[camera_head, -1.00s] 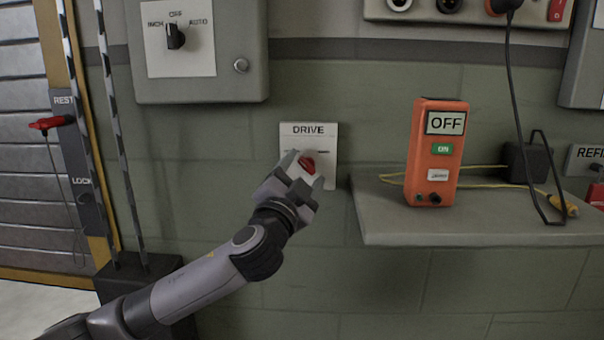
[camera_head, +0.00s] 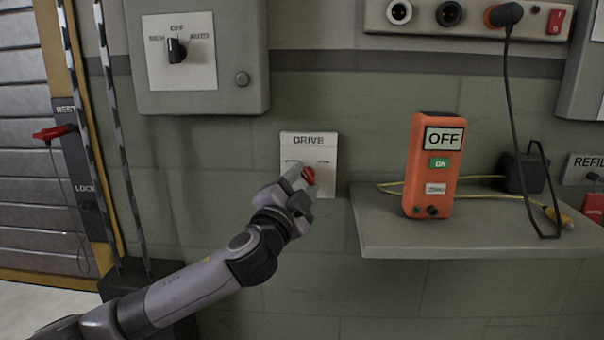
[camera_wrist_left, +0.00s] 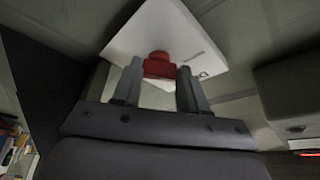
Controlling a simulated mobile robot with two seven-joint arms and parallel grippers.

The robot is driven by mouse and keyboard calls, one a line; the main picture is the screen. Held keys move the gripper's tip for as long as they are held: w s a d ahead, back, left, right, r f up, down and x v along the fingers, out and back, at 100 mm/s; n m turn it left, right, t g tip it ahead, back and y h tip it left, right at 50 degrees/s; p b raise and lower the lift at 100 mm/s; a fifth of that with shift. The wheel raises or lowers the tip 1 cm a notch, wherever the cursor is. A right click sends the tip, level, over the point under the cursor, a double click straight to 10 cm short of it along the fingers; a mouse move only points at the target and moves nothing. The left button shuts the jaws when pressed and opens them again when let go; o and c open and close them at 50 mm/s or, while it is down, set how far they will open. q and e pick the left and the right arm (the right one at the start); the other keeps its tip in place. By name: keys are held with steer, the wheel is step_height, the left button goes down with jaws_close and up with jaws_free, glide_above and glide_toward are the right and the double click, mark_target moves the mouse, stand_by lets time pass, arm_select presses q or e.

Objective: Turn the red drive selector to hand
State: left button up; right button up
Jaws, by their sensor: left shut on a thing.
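The red drive selector (camera_head: 309,175) sits on a white plate (camera_head: 322,147) marked DRIVE on the green wall. My left gripper (camera_head: 302,178) is at the selector with its fingers on either side of the knob. In the left wrist view the red knob (camera_wrist_left: 159,65) is between the two grey fingertips (camera_wrist_left: 158,78), with the white plate (camera_wrist_left: 190,38) behind it. The gripper is shut on the knob. The gripper hides the lower left part of the plate, and the small position labels are too blurred to read. My right gripper is not in view.
A grey shelf (camera_head: 470,235) right of the plate bears an orange device (camera_head: 433,165) reading OFF, with a yellow cable and a black adapter (camera_head: 524,172). A grey box (camera_head: 200,95) with an INCH/OFF/AUTO knob (camera_head: 177,50) hangs above. Striped poles (camera_head: 120,150) stand at left.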

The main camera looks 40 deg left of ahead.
arm_select(q)
steer(key=m+p, duration=0.2)
steer(key=p, duration=0.1)
steer(key=r+m+g+h+p, duration=0.1)
steer(key=m+p, duration=0.1)
steer(key=p, duration=0.1)
steer(key=shift+r, duration=0.15)
steer(key=shift+m+h+p, duration=0.3)
steer(key=shift+m+p, duration=0.2)
steer(key=shift+p, duration=0.4)
steer(key=shift+r+m+g+p, duration=0.1)
steer(key=shift+m+g+p, duration=0.25)
steer(key=shift+p, duration=0.55)
steer(key=m+p, duration=0.2)
steer(key=p, duration=0.1)
steer(key=m+g+p, duration=0.1)
steer(key=m+p, duration=0.1)
steer(key=p, duration=0.2)
steer(key=shift+r+g, duration=0.1)
steer(key=shift+g, duration=0.15)
steer(key=shift+d+m+g+p, duration=0.1)
steer(key=shift+m+g+p, duration=0.3)
steer(key=shift+m, duration=0.45)
steer(key=shift+w+d+m+g+y, duration=0.1)
steer(key=shift+m+g+y, duration=0.3)
steer(key=shift+m+g, duration=0.85)
steer(key=shift+m+t, duration=0.35)
steer(key=shift+m, duration=0.1)
steer(key=o, duration=1.1)
steer(key=shift+c, duration=0.2)
